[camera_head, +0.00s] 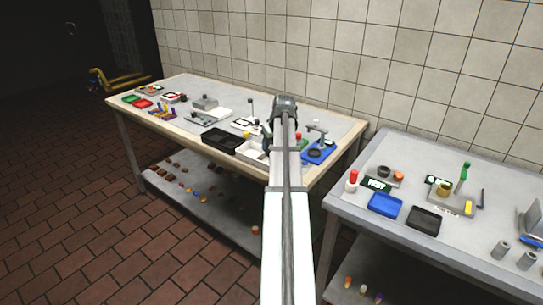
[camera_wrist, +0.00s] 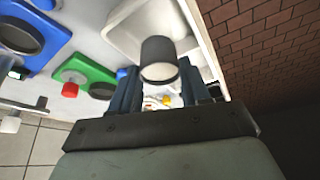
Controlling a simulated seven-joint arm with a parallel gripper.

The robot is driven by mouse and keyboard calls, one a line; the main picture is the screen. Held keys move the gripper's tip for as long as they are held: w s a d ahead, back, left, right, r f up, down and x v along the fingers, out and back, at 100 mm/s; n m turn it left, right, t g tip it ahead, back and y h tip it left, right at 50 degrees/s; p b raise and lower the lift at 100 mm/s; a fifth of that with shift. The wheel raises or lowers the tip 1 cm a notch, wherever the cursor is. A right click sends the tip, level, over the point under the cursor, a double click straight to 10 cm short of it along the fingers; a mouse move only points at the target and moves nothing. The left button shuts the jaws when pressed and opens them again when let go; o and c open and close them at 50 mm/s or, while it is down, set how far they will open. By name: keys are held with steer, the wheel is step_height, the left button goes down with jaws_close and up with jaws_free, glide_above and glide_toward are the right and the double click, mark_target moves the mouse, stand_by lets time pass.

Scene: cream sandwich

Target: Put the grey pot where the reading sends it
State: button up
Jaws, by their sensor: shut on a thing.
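The grey pot (camera_wrist: 159,50) is a dark grey cylinder with a pale end facing the wrist camera. My gripper (camera_wrist: 160,70) is shut on it, with one dark finger on each side. In the wrist view the pot appears over the edge of a white tray (camera_wrist: 123,31); its height above it is unclear. In the head view my arm hides the pot and most of the gripper. A small display (camera_head: 376,184) with bright letters stands on the right table; I cannot read it surely. Two grey cylinders (camera_head: 501,250) (camera_head: 527,261) stand at that table's right.
The left table holds a black tray (camera_head: 220,139), the white tray (camera_head: 250,151) and a blue station (camera_head: 318,153). A green base with a red knob (camera_wrist: 70,90) shows in the wrist view. The right table holds a blue tray (camera_head: 385,205) and a black tray (camera_head: 424,219). A gap separates the tables.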

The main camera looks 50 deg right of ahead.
steer(key=shift+f, duration=2.4)
steer(key=shift+f, duration=0.15)
steer(key=o, duration=0.8)
steer(key=v, duration=1.2)
steer(key=shift+r, duration=0.2)
